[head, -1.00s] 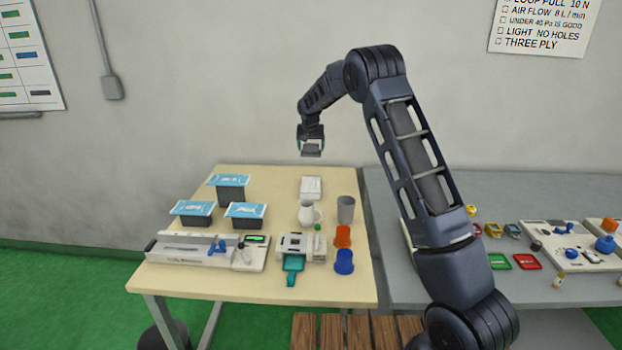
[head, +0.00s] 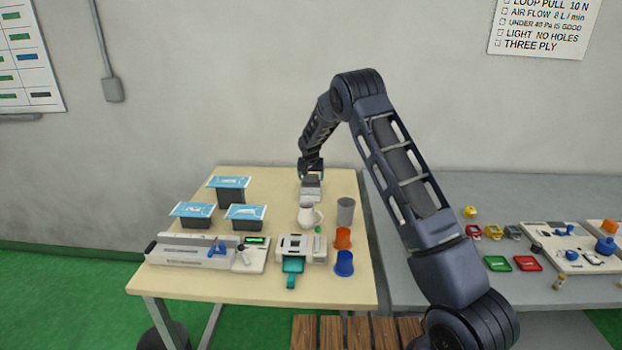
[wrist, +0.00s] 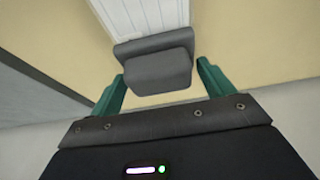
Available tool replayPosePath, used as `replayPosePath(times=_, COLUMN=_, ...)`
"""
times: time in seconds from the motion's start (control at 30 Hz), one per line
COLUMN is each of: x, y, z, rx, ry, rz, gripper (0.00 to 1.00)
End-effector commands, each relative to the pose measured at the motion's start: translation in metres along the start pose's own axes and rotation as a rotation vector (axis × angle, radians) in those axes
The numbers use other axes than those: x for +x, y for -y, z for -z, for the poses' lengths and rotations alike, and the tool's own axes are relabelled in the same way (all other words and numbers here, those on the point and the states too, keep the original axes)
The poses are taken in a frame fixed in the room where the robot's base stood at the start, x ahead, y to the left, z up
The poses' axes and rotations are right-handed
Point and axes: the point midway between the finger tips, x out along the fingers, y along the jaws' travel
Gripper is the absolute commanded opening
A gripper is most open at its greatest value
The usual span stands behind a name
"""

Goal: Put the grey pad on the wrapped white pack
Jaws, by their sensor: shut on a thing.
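The grey pad (head: 312,180) is held in my gripper (head: 311,174) at the back of the cream table. In the wrist view the pad (wrist: 158,72) sits between the two green fingers of my gripper (wrist: 160,76). The wrapped white pack (head: 311,194) lies flat on the table directly below the pad. In the wrist view the ribbed white pack (wrist: 140,14) runs under the pad, which hides part of it. I cannot tell whether the pad touches the pack or is slightly above it.
A white jug (head: 306,214) and a grey cup (head: 345,211) stand just in front of the pack. Orange (head: 342,238) and blue (head: 344,262) cups are nearer the front. Blue-topped dark boxes (head: 230,190) stand to the left. The wall is behind.

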Motion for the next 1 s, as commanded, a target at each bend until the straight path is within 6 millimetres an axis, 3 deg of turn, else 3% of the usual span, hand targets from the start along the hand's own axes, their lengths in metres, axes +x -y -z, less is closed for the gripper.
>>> replayPosePath(times=0.43, x=0.007, y=0.0, z=-0.003, rx=0.0, ry=0.0, rz=0.0, gripper=0.57)
replayPosePath(times=0.47, x=0.007, y=0.0, z=-0.003, rx=0.0, ry=0.0, rz=0.0, gripper=0.87)
replayPosePath(times=0.53, x=0.007, y=0.0, z=-0.003, rx=0.0, ry=0.0, rz=0.0, gripper=1.0)
replayPosePath(times=0.83, x=0.004, y=0.0, z=-0.001, rx=0.0, ry=-0.001, rz=0.001, gripper=1.0)
replayPosePath(times=1.0, x=-0.016, y=0.001, z=-0.001, rx=0.0, ry=-0.003, rz=0.002, gripper=1.0)
